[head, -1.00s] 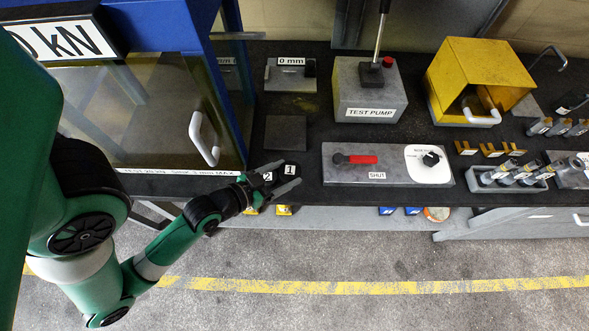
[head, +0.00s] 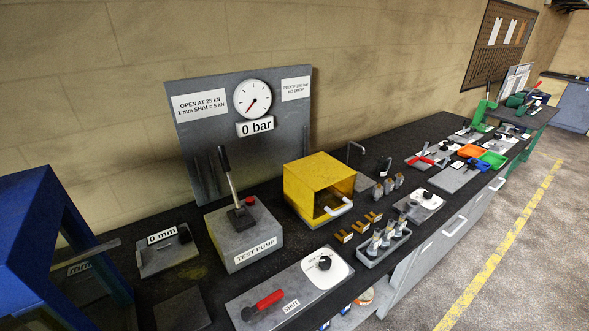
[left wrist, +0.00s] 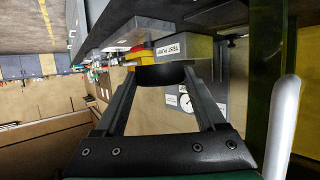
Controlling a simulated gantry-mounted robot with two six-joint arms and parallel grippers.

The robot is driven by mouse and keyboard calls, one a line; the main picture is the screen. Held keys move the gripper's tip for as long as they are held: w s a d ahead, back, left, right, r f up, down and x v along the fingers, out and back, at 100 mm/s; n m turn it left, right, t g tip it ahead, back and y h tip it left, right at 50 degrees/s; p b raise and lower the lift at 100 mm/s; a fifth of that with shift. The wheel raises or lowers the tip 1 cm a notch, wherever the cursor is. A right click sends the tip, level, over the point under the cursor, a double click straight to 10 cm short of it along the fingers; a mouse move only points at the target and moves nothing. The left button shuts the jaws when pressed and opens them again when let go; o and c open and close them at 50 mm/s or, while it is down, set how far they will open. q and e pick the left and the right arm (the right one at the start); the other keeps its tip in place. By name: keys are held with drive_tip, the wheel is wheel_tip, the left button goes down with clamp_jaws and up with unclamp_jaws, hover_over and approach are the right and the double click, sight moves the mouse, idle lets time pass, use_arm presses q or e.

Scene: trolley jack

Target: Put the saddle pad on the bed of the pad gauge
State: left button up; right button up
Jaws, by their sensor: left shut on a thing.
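My left gripper (left wrist: 161,82) shows in the left wrist view, its two fingers shut on a dark, rounded pad, which I take for the saddle pad (left wrist: 160,77). The fingers hold it from both sides. The head view does not show this gripper or the pad. A small grey device with a "0 mm" label and a black part, which looks like the pad gauge (head: 150,264), stands on the dark bench at the lower left of the head view. Its bed looks bare. My right gripper is in neither view.
The blue press frame (head: 35,235) stands left of the gauge. The grey test pump (head: 243,240) with its upright lever stands to the right. The red-handled valve plate (head: 290,290) lies in front. A pale upright handle (left wrist: 283,130) is close to the right in the left wrist view.

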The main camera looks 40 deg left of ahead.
use_arm(q)
drive_tip(key=w+d+r+m+t+h, duration=0.1)
drive_tip(key=w+m+h, duration=0.1)
drive_tip(key=w, duration=0.5)
drive_tip(key=w+d+r+m+h, duration=0.2)
drive_tip(key=w, duration=0.4)
drive_tip(key=w+d+f+m+h, duration=0.15)
drive_tip(key=w+d+f, duration=0.35)
drive_tip(key=w+f, duration=0.55)
drive_tip(key=s+r+p, duration=0.2)
drive_tip(key=r+p, duration=0.9)
drive_tip(key=p, duration=0.1)
drive_tip(key=s+r+p, duration=0.3)
drive_tip(key=r+p, duration=0.8)
drive_tip(key=r, duration=0.1)
drive_tip(key=shift+a+n+p, duration=0.3)
drive_tip(key=shift+n+p, duration=0.05)
